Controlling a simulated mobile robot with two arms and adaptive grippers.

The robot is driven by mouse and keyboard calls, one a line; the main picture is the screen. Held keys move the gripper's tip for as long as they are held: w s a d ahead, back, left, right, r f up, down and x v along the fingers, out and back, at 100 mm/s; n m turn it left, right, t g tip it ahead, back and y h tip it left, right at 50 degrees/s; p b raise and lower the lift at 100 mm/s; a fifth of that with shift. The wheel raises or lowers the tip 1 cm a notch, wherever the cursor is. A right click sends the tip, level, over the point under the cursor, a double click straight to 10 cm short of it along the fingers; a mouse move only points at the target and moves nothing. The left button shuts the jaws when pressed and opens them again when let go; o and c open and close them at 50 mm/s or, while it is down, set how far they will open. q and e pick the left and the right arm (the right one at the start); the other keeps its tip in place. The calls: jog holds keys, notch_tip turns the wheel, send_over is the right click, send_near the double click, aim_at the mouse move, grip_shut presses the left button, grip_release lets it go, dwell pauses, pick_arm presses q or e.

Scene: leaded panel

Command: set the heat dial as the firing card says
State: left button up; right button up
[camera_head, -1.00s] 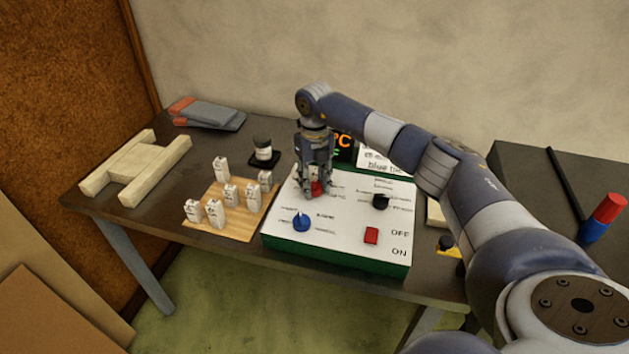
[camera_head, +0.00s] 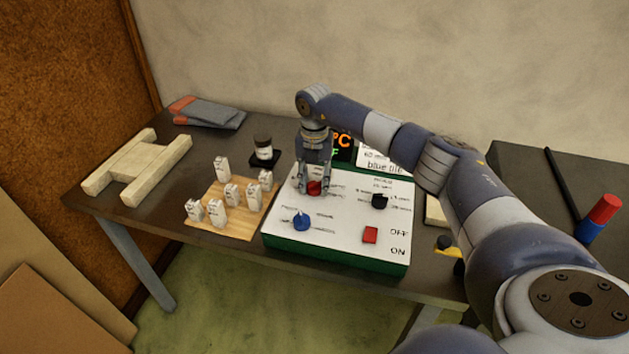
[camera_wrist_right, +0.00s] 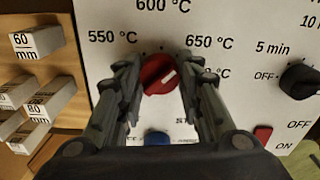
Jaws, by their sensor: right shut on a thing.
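The red heat dial (camera_head: 314,188) is on the white-topped control box (camera_head: 340,237). In the right wrist view the red dial (camera_wrist_right: 157,74) has its white mark slanting up and right, toward the 650 °C label (camera_wrist_right: 210,41); 600 °C stands above and 550 °C to the left. My right gripper (camera_head: 315,186) points down with one finger on each side of the dial, shut on it. The firing card (camera_head: 386,164) stands behind the box; "blue tile" is readable, but its upper part is hidden by my arm. My left gripper is not in view.
The box also carries a blue knob (camera_head: 302,222), a black knob (camera_head: 380,201) and a red ON/OFF switch (camera_head: 370,235). Several white marked blocks (camera_head: 231,193) stand on a wooden board to the left.

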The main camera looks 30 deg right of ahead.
aim_at(315, 182)
jog(key=shift+w+r, duration=0.15)
jog(key=o, duration=1.1)
jog(key=shift+c, duration=0.2)
notch_tip(315, 182, up, 12)
dwell(0.4)
